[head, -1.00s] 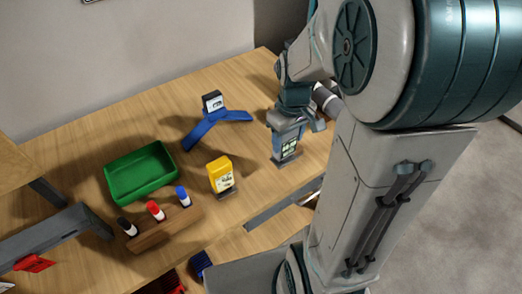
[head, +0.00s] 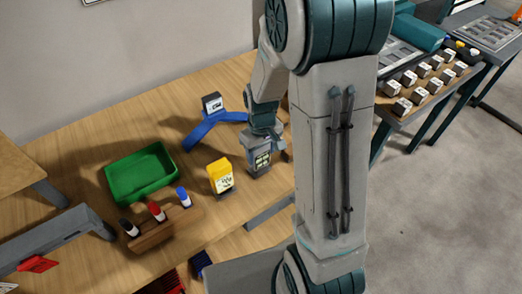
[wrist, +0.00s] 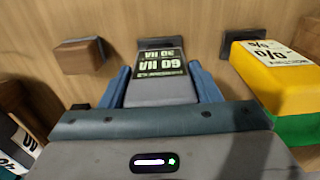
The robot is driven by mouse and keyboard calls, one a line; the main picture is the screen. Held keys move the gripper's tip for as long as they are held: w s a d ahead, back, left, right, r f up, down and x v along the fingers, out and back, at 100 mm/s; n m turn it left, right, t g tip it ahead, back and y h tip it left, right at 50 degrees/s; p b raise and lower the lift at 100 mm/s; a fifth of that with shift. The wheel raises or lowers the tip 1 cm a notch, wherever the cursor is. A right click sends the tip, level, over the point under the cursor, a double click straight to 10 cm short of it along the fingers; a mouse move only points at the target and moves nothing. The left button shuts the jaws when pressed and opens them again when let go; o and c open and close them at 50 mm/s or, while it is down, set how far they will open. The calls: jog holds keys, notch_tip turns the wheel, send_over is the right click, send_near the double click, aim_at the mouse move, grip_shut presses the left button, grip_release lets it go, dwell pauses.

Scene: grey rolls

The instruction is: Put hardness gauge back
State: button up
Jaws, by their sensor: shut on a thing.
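The hardness gauge is a grey block with a dark label bearing pale figures (head: 260,160). In the wrist view it lies between my two blue-grey fingers, its label (wrist: 160,65) turned upside down. My gripper (wrist: 163,85) is shut on it; the gripper also shows in the head view (head: 262,143), pointing down over the wooden table (head: 100,110). A small dark base (wrist: 157,43) shows just past the gauge's end in the wrist view. I cannot tell whether the gauge touches it or the table.
A yellow meter (head: 219,176) stands close to the left of the gauge. A green tray (head: 140,190) and a wooden marker rack (head: 165,229) are further left. A brown block (wrist: 80,55) is close on the other side.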

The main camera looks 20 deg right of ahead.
jog(key=shift+f, duration=0.15)
jog(key=o, duration=0.9)
